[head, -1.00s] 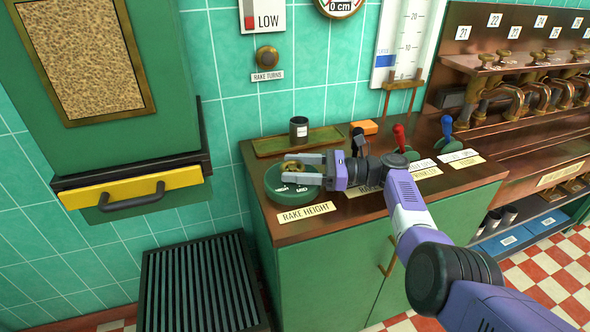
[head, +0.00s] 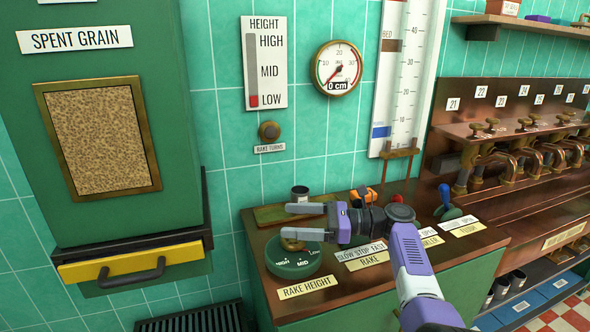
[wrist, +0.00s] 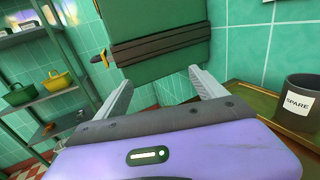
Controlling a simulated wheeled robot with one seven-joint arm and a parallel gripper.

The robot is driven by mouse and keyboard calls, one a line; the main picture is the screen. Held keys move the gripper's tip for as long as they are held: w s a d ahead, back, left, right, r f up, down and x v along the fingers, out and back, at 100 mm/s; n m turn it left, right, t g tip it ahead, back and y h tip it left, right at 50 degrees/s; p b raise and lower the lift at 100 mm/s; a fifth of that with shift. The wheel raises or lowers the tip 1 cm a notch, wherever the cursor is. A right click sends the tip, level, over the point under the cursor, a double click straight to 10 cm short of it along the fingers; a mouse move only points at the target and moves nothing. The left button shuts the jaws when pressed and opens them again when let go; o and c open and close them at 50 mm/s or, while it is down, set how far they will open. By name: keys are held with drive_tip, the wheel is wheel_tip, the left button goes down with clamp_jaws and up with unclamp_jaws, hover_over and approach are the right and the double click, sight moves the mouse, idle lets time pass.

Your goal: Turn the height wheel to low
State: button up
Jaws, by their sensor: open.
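The green rake height wheel (head: 293,262) with a brass knob (head: 291,244) sits at the left end of the counter, above the RAKE HEIGHT label (head: 304,287). HIGH and MID show on its face; the rest is partly hidden. My gripper (head: 288,221) is open and empty, with fingers pointing left above and behind the wheel's knob. In the wrist view its fingers (wrist: 160,95) are apart with nothing between them. The HEIGHT gauge (head: 264,62) on the wall has its red mark (head: 254,101) at LOW.
A dark cup (head: 300,193) stands on a tray (head: 280,215) behind my gripper; it reads SPARE in the wrist view (wrist: 299,103). A blue lever (head: 445,196) and an orange thing (head: 362,196) are to the right. The spent grain hatch (head: 130,263) is left. A dial (head: 338,68) reads 0 cm.

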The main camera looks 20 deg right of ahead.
wheel_tip(320, 180, up, 14)
drive_tip(key=p, duration=0.1)
drive_tip(key=shift+f, duration=0.1)
idle(0.5)
